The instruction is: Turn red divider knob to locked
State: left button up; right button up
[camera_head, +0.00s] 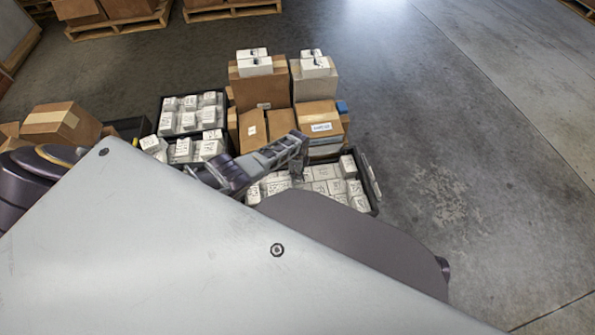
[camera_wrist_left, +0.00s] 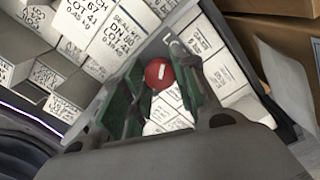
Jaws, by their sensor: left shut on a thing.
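The red knob (camera_wrist_left: 159,74) shows in the left wrist view as a round red disc with a short white mark, nearly upright in the picture. My left gripper (camera_wrist_left: 160,82) has its green-padded fingers on either side of the knob and is shut on it. In the head view my left gripper (camera_head: 297,160) reaches over the near right crate (camera_head: 375,187) of white boxes. The knob is hidden there. Which way counts as locked cannot be told from these views. My right gripper is not in view.
White labelled boxes (camera_wrist_left: 115,22) lie close around the fingers. Brown cartons (camera_head: 262,92) stand stacked behind the crate, and another crate of white boxes (camera_head: 190,112) is to the left. The floor (camera_head: 460,150) on the right is clear.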

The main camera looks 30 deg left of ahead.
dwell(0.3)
pick_arm(q)
jog(key=o, duration=1)
jog(key=shift+r, duration=0.2)
jog(key=shift+r, duration=5.75)
